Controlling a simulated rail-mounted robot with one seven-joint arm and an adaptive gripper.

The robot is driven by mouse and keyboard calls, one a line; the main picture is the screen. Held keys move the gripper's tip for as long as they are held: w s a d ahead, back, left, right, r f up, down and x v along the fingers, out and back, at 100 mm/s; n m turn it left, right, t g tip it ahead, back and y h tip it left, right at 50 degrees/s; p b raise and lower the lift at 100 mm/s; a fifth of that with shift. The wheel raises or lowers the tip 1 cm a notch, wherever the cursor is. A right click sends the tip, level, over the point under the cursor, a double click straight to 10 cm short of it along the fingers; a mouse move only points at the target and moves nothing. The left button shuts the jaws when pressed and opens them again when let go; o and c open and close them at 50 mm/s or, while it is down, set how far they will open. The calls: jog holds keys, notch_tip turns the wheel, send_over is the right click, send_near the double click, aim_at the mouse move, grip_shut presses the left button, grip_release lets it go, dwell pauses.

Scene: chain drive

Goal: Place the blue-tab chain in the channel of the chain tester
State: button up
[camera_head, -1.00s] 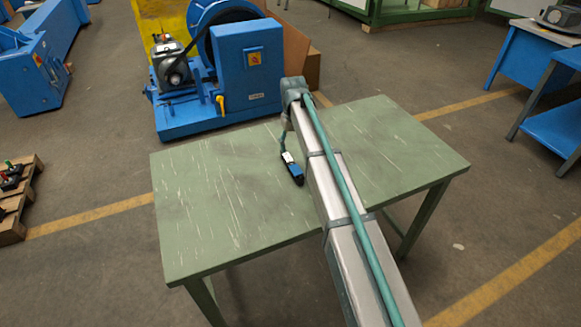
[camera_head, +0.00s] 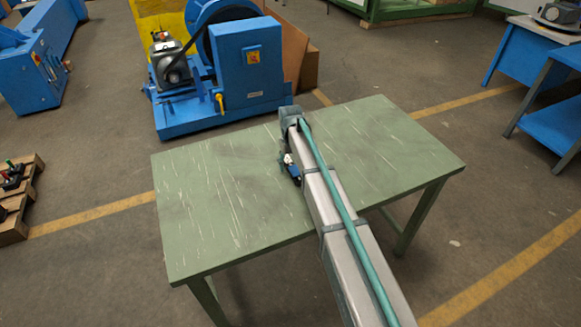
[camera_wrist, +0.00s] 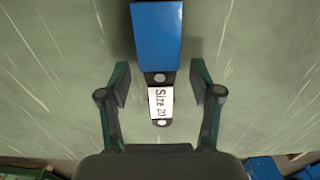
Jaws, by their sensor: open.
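The blue-tab chain lies on the green table (camera_head: 215,215), partly hidden by my arm in the head view. Its blue tab (camera_wrist: 158,38) and a white plate (camera_wrist: 160,103) marked "Size 20" show in the wrist view. The blue tab also shows small in the head view (camera_head: 293,171). My gripper (camera_wrist: 160,82) is open, one finger on each side of the chain near where tab and plate meet, with gaps on both sides. The gripper's height above the table is hard to tell. I cannot tell for sure which machine is the chain tester.
A blue machine (camera_head: 243,75) with a wheel and a grey motor stands behind the table. A long blue machine (camera_head: 30,75) is at the far left. A pallet (camera_head: 20,200) with small parts lies at the left. The table's left half is bare.

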grip_shut()
jog(key=shift+r, duration=0.2)
dwell(0.5)
